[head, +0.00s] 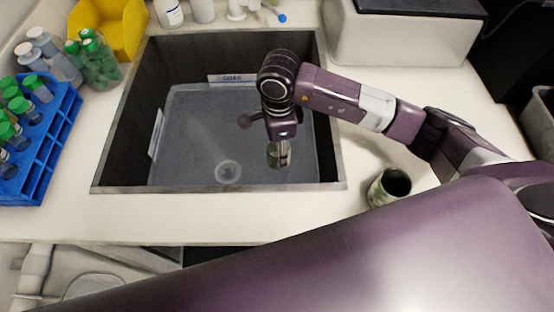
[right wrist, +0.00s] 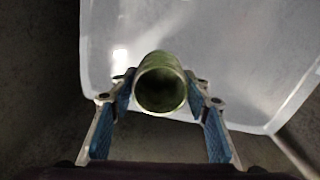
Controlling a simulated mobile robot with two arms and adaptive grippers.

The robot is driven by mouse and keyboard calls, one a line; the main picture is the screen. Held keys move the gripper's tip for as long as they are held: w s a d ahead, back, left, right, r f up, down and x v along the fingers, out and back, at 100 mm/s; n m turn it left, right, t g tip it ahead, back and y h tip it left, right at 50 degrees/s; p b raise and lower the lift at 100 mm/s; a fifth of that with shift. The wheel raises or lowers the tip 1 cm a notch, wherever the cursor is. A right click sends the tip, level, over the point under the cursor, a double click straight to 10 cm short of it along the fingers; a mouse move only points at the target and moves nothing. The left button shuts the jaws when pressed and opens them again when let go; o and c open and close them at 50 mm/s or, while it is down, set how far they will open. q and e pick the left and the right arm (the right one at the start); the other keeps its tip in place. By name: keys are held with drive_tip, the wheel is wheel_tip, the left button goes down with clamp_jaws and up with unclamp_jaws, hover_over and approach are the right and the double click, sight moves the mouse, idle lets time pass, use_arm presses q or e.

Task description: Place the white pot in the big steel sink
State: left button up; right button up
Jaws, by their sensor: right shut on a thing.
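The big steel sink (head: 124,120) is set into the counter, with dark walls. Inside it is a grey, translucent tub (head: 195,130) with white labels, one reading "SOAK". My right gripper (right wrist: 160,100) is over the sink, shut on a small round pot (right wrist: 161,88) that looks green rather than white. The pot hangs below the gripper in the head view (head: 278,155), above the tub's right part. A second pot (head: 377,190), mottled green and white with a dark opening, stands on the counter right of the sink. My left gripper is not in view.
A blue rack (head: 62,125) with green-capped bottles stands left of the sink. A yellow bin (head: 122,28) and white bottles (head: 171,12) are behind. A white box (head: 405,42) stands at the back right. The counter strip before the sink is clear.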

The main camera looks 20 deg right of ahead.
wheel_tip(320, 180, down, 7)
drive_tip(key=shift+r, duration=0.15)
idle(0.4)
drive_tip(key=shift+f, duration=0.25)
drive_tip(key=o, duration=1.2)
drive_tip(key=shift+r, duration=0.15)
